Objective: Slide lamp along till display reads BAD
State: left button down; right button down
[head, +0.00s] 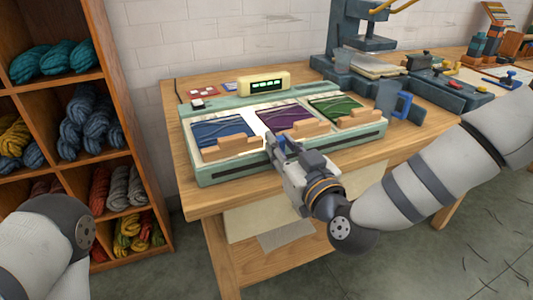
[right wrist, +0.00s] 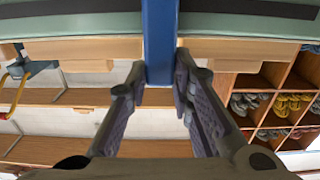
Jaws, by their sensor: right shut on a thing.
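A pale green light box (head: 225,176) on the wooden table holds a blue, a purple and a green wool card side by side. A bright white patch (head: 255,122) lies between the blue card (head: 220,130) and the purple card (head: 285,115). The cream display (head: 264,83) behind has lit green characters, too small to read. My right gripper (head: 279,146) is at the box's front edge, shut on a blue bar (right wrist: 160,40), which appears to be the lamp's handle. The rest of the lamp is not clear. My left gripper is out of view.
Wooden clips (head: 232,150) stick up along the box's front near my right gripper. A wool shelf (head: 120,150) stands left.

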aim_at(307, 128)
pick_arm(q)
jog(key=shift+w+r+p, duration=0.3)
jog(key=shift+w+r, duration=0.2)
pick_arm(e)
jog(key=w+d, duration=0.1)
jog(key=d, duration=0.4)
jog(key=w+d, duration=0.1)
jog(key=d, duration=0.1)
jog(key=shift+w+d, duration=0.3)
jog(key=shift+w, duration=0.05)
jog(key=c, duration=1.4)
grip_release()
jog(key=v, duration=1.2)
